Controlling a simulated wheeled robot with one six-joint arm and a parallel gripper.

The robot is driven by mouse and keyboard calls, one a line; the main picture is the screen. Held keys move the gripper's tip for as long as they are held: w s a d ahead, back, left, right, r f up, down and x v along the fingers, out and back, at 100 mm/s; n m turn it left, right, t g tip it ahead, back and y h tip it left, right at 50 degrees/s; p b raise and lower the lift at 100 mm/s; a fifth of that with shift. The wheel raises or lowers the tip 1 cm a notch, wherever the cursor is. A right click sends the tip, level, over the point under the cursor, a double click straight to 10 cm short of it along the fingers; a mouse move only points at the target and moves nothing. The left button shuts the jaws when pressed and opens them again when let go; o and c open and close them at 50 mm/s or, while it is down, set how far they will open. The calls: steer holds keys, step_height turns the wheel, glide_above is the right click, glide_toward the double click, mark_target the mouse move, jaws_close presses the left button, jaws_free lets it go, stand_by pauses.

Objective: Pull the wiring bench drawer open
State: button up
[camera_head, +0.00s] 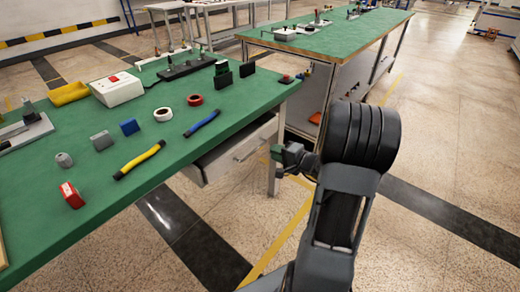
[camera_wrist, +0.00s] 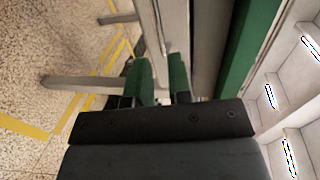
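The wiring bench (camera_head: 225,110) has a green top and stands at the left in the head view. Its pale grey drawer (camera_head: 225,155) hangs under the top near the right end, with a thin bar handle (camera_head: 250,150) on its front. I cannot tell whether the drawer is fully closed. My gripper (camera_head: 278,153) is just right of the drawer front, below the bench top's height. In the wrist view its two green fingertips (camera_wrist: 160,78) are apart, with a pale strip passing behind the gap. Whether the handle lies between them is not clear.
Tape rolls, blue and yellow cylinders, a red block (camera_head: 71,195) and a white box (camera_head: 117,89) lie on the bench top. A bench leg (camera_head: 276,150) stands close to my gripper. A second green bench (camera_head: 340,40) is behind. Floor at the right is clear.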

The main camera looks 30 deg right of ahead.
mark_target(259, 147)
steer(key=b+x, duration=0.1)
steer(key=x, duration=0.7)
jaws_close()
